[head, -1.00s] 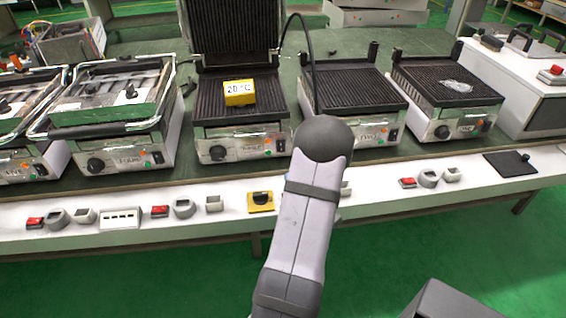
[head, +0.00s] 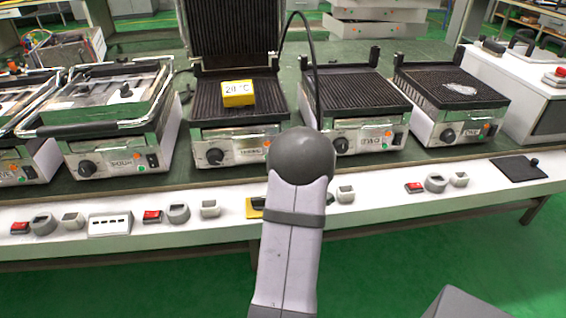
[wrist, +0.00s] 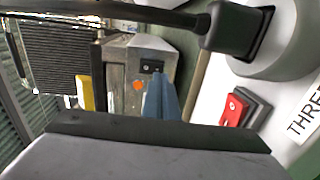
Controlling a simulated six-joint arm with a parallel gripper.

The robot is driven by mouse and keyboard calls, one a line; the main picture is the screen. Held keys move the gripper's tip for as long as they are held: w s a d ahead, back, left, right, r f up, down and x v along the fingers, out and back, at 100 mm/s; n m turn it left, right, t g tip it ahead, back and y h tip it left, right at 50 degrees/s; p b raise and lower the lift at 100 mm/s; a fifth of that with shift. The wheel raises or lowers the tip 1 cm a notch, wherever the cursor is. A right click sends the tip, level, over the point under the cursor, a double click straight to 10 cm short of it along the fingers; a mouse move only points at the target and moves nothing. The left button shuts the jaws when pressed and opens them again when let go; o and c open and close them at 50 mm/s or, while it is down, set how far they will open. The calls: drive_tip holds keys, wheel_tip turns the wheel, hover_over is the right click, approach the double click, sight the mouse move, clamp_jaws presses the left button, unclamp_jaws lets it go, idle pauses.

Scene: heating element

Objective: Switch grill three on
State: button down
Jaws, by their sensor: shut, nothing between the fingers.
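Grill three (head: 245,156) stands in the middle of the row in the head view, its ribbed lid raised. A yellow box reading 20 °C (head: 238,93) sits on its lower plate. My gripper (wrist: 160,92) shows in the wrist view as narrow blue fingers, shut and empty. The fingers appear close to a grill front with a black switch (wrist: 152,66) and an orange light (wrist: 138,85); contact cannot be told. A red switch (wrist: 235,107) with a label starting "THRE" (wrist: 306,118) lies to the right of the fingers. My arm hides the gripper in the head view.
Grill two (head: 370,142) stands right of grill three, and grill four (head: 122,165) stands left. A white ledge (head: 385,205) with switches and sockets runs along the front. A black plug and cable (wrist: 228,28) lie near the gripper in the wrist view.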

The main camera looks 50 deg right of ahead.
drive_tip(key=shift+x, duration=2.05)
drive_tip(key=b, duration=0.2)
drive_tip(key=shift+w+d+f+b, duration=0.25)
drive_tip(key=shift+w+f+b, duration=0.05)
drive_tip(key=shift+b, duration=0.1)
drive_tip(key=shift+r, duration=0.15)
drive_tip(key=shift+a, duration=0.1)
drive_tip(key=shift+s+a+f, duration=0.35)
drive_tip(key=shift+s+a, duration=0.1)
drive_tip(key=shift+s, duration=0.1)
drive_tip(key=shift+r+v, duration=0.15)
drive_tip(key=shift+v, duration=1.6)
drive_tip(key=shift+r+v, duration=0.15)
drive_tip(key=shift+v, duration=1.65)
